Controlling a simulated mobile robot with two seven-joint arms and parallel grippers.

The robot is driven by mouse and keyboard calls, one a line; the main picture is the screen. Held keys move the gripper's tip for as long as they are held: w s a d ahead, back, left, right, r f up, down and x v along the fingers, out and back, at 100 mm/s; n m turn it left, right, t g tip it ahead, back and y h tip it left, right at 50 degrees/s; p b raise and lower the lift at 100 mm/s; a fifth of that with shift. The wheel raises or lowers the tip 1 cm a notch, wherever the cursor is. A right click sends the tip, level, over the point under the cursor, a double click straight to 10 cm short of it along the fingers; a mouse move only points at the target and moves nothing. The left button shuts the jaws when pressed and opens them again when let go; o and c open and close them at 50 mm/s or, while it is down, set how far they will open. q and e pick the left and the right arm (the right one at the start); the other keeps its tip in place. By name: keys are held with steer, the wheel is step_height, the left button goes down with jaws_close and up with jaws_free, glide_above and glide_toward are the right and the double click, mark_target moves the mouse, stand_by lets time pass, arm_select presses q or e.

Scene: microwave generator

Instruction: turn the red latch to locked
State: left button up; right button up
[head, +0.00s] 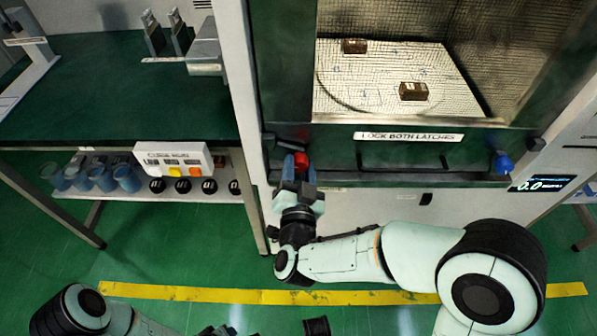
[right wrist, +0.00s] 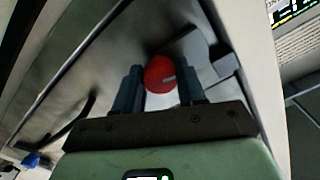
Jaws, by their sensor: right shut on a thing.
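The red latch (head: 302,159) is a round red knob at the lower left of the machine's front, below the chamber opening. My right gripper (head: 299,170) is shut on it, with one finger on each side. In the right wrist view the red latch (right wrist: 160,73) sits between the two fingers of the right gripper (right wrist: 160,88), with a small pale mark on its face. The fingers hide its sides. Only parts of my left arm show at the bottom left edge of the head view, and its fingers cannot be made out.
A blue latch (head: 503,163) is at the right of the front, beside a small display (head: 541,184). A label (head: 409,136) reads "LOCK BOTH LATCHES". Two brown blocks lie on the chamber's round plate (head: 345,92). A shelf (head: 130,190) with blue cups stands at the left.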

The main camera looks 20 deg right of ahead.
steer(key=shift+f+m+b, duration=0.15)
steer(key=shift+m+b, duration=0.3)
steer(key=shift+m, duration=0.35)
steer(key=shift+m+b, duration=0.3)
steer(key=shift+m, duration=0.2)
arm_select(q)
steer(key=shift+g, duration=0.4)
steer(key=shift+s+a+f+b, duration=0.1)
steer(key=shift+s+a+f, duration=0.15)
steer(key=shift+f, duration=0.4)
steer(key=shift+s+a+f+b, duration=0.1)
steer(key=shift+s+a+f, duration=0.1)
steer(key=shift+f, duration=0.4)
steer(key=shift+s+a+f+b, duration=0.1)
steer(key=shift+s+a+f, duration=0.15)
steer(key=shift+f, duration=0.4)
arm_select(e)
steer(key=shift+m, duration=0.6)
arm_select(q)
steer(key=shift+d, duration=0.1)
arm_select(e)
steer(key=o, duration=1.1)
